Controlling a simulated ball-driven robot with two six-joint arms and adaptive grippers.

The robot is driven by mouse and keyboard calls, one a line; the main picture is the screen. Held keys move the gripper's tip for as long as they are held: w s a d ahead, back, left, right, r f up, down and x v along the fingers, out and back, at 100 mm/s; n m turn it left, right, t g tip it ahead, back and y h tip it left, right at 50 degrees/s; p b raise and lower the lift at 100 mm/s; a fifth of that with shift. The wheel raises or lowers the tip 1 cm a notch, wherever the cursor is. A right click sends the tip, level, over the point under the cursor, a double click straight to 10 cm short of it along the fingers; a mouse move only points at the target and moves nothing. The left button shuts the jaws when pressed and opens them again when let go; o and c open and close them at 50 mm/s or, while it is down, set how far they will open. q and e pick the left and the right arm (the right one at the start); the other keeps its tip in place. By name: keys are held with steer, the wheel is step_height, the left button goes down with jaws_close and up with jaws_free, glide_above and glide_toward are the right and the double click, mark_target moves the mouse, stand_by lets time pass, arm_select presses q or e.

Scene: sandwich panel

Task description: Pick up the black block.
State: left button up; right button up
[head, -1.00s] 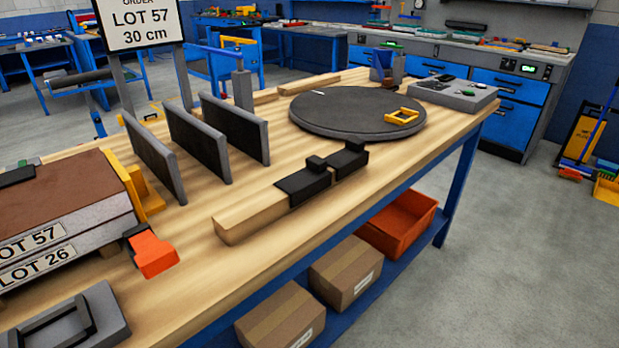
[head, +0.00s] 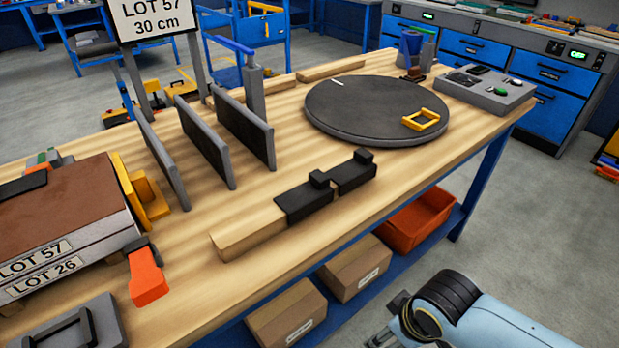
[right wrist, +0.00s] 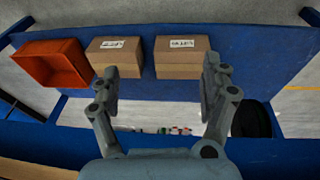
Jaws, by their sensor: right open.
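The black block (head: 328,187) lies on the wooden bench, at the right end of a light wooden bar (head: 245,231). It looks like dark pieces with two small raised knobs; whether it is one piece or two I cannot tell. My right gripper (right wrist: 163,82) is open and empty in the right wrist view, facing the blue lower shelf with boxes, and the block does not show there. In the head view my right arm is at the lower right, beside the bench and well apart from the block. My left gripper is not in view.
The bench (head: 330,245) carries grey upright panels (head: 204,148), a round dark turntable (head: 375,112) with a yellow frame, and stacked panels at left with an orange clamp (head: 148,280). Below are cardboard boxes (head: 354,268) and an orange bin (head: 416,222). Bench surface around the block is mostly clear.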

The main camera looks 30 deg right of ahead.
steer(key=w+a+r+n+p, duration=0.1)
steer(key=w+r+p, duration=0.25)
steer(key=r, duration=1.35)
step_height(320, 180, up, 11)
steer(key=n+g+p, duration=0.2)
steer(key=n, duration=1.5)
glide_above(322, 176)
steer(key=shift+s+a+y, duration=0.1)
steer(key=shift+s+y, duration=0.2)
steer(key=shift+y, duration=0.1)
step_height(322, 176, down, 4)
steer(key=shift+w+f, duration=0.2)
steer(key=shift+f, duration=1.4)
steer(key=shift+w+f, duration=0.15)
steer(key=shift+f, duration=1.4)
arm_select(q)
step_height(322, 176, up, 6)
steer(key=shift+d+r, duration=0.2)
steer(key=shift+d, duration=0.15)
arm_select(e)
steer(key=c, duration=1.3)
